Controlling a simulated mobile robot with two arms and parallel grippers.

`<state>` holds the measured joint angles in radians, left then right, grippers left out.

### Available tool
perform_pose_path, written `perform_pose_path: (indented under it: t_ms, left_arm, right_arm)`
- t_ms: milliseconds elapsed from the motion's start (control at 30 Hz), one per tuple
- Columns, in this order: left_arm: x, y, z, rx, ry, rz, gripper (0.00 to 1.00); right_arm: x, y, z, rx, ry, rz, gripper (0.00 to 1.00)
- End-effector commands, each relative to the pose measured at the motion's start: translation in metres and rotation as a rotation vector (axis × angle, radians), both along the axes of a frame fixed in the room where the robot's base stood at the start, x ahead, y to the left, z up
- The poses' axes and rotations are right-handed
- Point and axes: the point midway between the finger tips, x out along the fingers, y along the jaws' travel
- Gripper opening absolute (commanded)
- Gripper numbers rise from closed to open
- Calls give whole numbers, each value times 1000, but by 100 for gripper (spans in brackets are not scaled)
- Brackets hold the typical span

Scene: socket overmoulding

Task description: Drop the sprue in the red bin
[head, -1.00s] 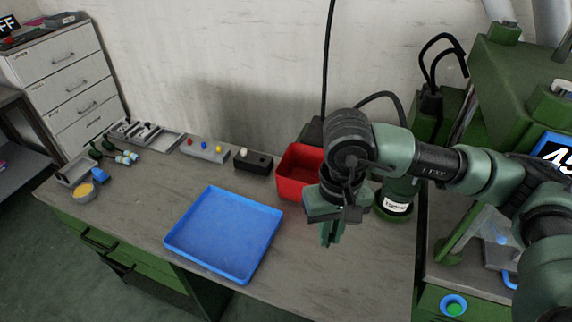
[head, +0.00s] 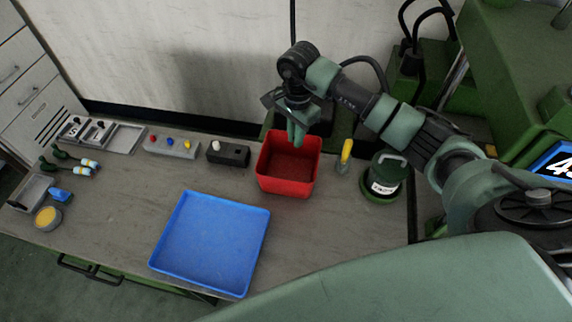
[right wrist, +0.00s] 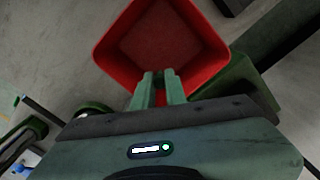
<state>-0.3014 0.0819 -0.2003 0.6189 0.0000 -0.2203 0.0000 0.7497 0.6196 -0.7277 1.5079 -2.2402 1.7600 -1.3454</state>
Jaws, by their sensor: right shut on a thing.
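The red bin (head: 286,186) stands on the bench right of the blue tray, and its visible inside looks empty. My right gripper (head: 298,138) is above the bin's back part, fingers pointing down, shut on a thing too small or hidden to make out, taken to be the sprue. In the right wrist view the gripper fingers (right wrist: 159,84) are close together, with a narrow gap, over the near edge of the bin (right wrist: 112,62). The sprue itself cannot be told apart in either view. My left gripper is not in view.
A blue tray (head: 210,243) lies empty left of the bin. A black block (head: 229,155) with a white knob and a grey button box (head: 172,147) stand behind it. A yellow-topped item (head: 346,152) and a green canister (head: 385,175) stand right of the bin.

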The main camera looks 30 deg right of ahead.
Motion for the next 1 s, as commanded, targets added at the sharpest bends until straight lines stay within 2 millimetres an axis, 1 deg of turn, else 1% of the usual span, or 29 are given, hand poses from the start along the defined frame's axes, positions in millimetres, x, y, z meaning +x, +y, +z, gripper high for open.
perform_pose_path:
  t_ms: [33, 200, 300, 467, 700, 733, 767, 800, 833, 1000]
  left_arm:
    - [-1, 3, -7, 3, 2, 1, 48]
    - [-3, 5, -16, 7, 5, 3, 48]
    - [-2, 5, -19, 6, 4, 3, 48]
    - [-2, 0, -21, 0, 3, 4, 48]
    - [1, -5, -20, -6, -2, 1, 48]
    - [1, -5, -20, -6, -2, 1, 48]
    - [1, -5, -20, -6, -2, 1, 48]
    - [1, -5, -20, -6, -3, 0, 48]
    - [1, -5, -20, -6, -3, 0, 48]
    - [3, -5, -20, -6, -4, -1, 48]
  right_arm:
    - [-1, 1, -11, 2, 3, 1, 0]
    - [-1, 1, -30, 2, 2, 2, 0]
    - [-1, 0, -37, 1, 1, 3, 0]
    - [0, 1, -41, 1, 0, 4, 0]
    - [0, 0, -41, 0, 0, 5, 0]
    - [0, 0, -41, 0, 0, 5, 15]
    - [0, 0, -41, 0, 0, 5, 23]
    - [0, 0, -41, 0, 0, 5, 35]
    - [0, 0, -41, 0, 0, 5, 38]
    - [0, 0, -41, 0, 0, 5, 38]
